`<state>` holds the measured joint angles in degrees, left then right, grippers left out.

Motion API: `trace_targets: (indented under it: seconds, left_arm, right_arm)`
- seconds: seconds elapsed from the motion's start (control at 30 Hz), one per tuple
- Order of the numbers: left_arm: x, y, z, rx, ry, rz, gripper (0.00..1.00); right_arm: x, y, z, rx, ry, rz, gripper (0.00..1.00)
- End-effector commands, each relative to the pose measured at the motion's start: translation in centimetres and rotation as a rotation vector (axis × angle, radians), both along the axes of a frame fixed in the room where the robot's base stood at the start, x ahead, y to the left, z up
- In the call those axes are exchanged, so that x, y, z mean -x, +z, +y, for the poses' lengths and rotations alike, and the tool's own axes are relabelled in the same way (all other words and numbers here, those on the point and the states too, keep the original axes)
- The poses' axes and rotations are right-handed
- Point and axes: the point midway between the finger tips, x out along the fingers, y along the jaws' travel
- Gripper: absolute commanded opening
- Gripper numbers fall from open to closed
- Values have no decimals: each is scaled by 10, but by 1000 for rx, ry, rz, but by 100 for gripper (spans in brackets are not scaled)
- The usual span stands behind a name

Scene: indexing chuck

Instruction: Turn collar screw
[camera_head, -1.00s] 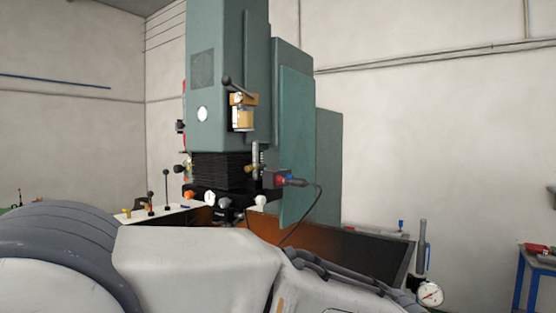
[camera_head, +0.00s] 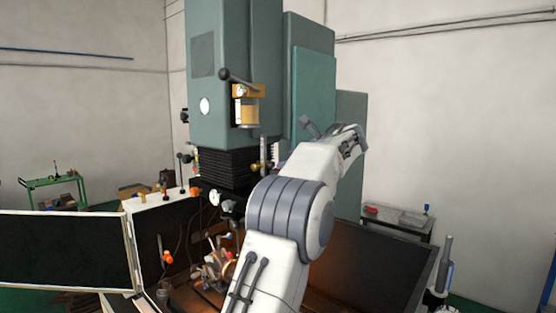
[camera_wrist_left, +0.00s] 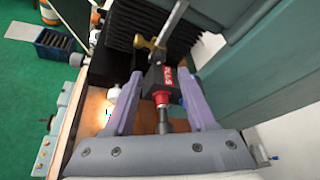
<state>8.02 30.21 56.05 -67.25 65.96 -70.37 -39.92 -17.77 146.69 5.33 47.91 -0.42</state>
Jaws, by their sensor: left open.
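My left gripper (camera_wrist_left: 158,76) shows in the left wrist view with its two purple fingers apart. A black-and-red body with a white-lettered label (camera_wrist_left: 167,74) and a grey cylindrical end (camera_wrist_left: 164,118) appears between the fingers; no grip on it shows. In the head view my left arm rises through the middle and covers part of the machine, and the gripper is mostly hidden. A metal assembly (camera_head: 214,268), possibly the chuck, sits low in the machine, left of my arm. I cannot make out the collar screw. My right gripper is not in view.
A tall green milling machine (camera_head: 306,85) with black bellows (camera_head: 224,168) fills the centre. A dark panel (camera_head: 65,250) stands at the left. A green cart (camera_head: 55,182) is far left, and a side table with trays (camera_head: 398,220) is at the right.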

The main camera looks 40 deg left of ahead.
Motion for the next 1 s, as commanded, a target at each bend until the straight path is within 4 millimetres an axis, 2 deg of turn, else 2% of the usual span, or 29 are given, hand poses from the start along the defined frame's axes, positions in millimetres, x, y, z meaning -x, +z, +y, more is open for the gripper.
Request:
trace_targets:
  seconds: [0.03, 0.2, 0.4, 0.5, 0.83, 0.97, 1.0]
  left_arm:
    - [-2, 0, 10, 1, 4, 4, 57]
    - [-13, -10, 38, 2, 2, 2, 57]
    - [-23, -21, 62, 3, -2, 0, 57]
    - [-25, -25, 67, 4, -2, 0, 57]
    - [-27, -27, 69, 3, -5, -2, 57]
    - [-27, -27, 69, 3, -5, -2, 7]
    - [-27, -27, 69, 3, -5, -2, 0]
  right_arm:
    - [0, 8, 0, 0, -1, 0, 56]
    - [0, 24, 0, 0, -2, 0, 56]
    - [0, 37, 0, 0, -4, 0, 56]
    - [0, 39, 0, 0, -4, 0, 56]
    - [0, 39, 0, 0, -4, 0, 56]
    - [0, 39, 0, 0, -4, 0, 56]
    - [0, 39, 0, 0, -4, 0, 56]
